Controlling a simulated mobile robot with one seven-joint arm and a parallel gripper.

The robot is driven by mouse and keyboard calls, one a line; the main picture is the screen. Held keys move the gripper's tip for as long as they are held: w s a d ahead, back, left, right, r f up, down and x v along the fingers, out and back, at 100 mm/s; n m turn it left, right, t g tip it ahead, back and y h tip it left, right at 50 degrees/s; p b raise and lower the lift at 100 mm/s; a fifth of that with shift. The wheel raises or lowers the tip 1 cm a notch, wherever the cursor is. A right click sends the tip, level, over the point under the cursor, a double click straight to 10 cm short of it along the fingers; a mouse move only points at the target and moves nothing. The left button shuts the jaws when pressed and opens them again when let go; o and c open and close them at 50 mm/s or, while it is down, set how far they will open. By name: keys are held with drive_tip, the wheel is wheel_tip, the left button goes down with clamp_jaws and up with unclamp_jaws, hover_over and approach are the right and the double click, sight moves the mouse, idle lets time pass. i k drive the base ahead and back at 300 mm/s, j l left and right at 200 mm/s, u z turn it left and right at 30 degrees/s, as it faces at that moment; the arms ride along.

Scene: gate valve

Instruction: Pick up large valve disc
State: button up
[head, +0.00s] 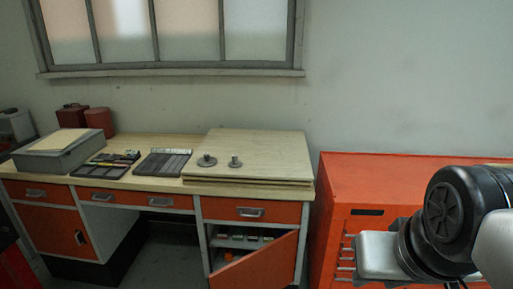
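Two small grey metal parts stand on a raised wooden board on the workbench in the head view. The left one is a wider, flat disc with a short raised middle, seemingly the large valve disc (207,161). Just to its right, and apart from it, is a narrower part (235,162) with a taller stub on a flange. Both are small in the picture, so fine detail cannot be told. My arm shows at the lower right, well away from both parts. My gripper is not in view.
The wooden board (262,148) has free room behind and right of the parts. Left of it lie a dark tool tray (164,163), another tray (107,165) and a grey box (60,152). A cabinet door (258,264) hangs open below. An orange tool cabinet (375,178) stands right.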

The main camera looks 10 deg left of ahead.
sight(206, 161)
drive_tip(key=i+j+z, duration=0.1)
drive_tip(key=j, duration=0.45)
drive_tip(key=i+j+z, duration=0.1)
drive_tip(key=i+j, duration=0.15)
drive_tip(key=j, duration=0.3)
drive_tip(key=i+j+z, duration=0.15)
drive_tip(key=j, duration=0.4)
drive_tip(key=i+j+z, duration=0.1)
drive_tip(key=j, duration=0.5)
drive_tip(key=i+j+z, duration=0.1)
drive_tip(key=j, duration=0.45)
drive_tip(key=i+j+z, duration=0.1)
drive_tip(key=j, duration=0.5)
